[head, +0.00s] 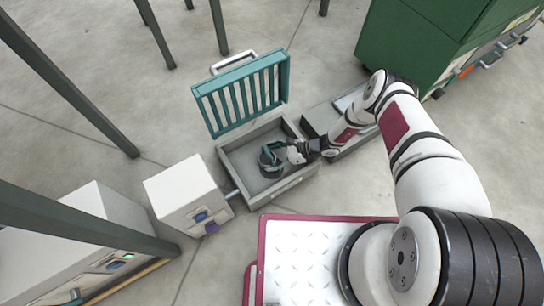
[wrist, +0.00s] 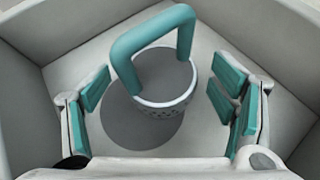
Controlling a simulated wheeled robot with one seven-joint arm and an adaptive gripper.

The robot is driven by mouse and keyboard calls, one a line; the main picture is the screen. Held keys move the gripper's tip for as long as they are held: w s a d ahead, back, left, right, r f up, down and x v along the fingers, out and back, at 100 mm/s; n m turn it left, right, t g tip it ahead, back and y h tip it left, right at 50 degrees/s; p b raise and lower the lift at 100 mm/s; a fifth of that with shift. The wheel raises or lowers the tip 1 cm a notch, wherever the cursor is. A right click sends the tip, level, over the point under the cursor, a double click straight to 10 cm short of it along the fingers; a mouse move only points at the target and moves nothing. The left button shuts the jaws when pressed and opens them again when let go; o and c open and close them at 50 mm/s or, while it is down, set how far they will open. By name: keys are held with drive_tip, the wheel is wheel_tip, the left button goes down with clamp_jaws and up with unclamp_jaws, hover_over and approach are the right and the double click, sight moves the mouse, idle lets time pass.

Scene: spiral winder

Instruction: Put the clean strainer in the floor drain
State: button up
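An open grey box-shaped drain (head: 240,169) stands on the floor, its teal slatted grate (head: 243,93) swung up at the back. A strainer (head: 269,163) is inside it and looks dark in the head view. In the wrist view the strainer (wrist: 166,108) is a pale perforated cup with a grey inside and a teal arched handle, upright over the box floor. My gripper (wrist: 162,82) is open, with a teal-padded finger on each side of the strainer, both apart from it. In the head view my gripper (head: 287,152) reaches into the box from the right.
A second low grey tray (head: 355,146) lies right of the box, partly behind my arm. A white box (head: 178,192) with coloured knobs stands at the left. A green cabinet (head: 410,45) is at the back right. Dark posts (head: 75,90) stand at the left.

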drive_tip(key=p+v, duration=0.4)
drive_tip(key=v, duration=0.8)
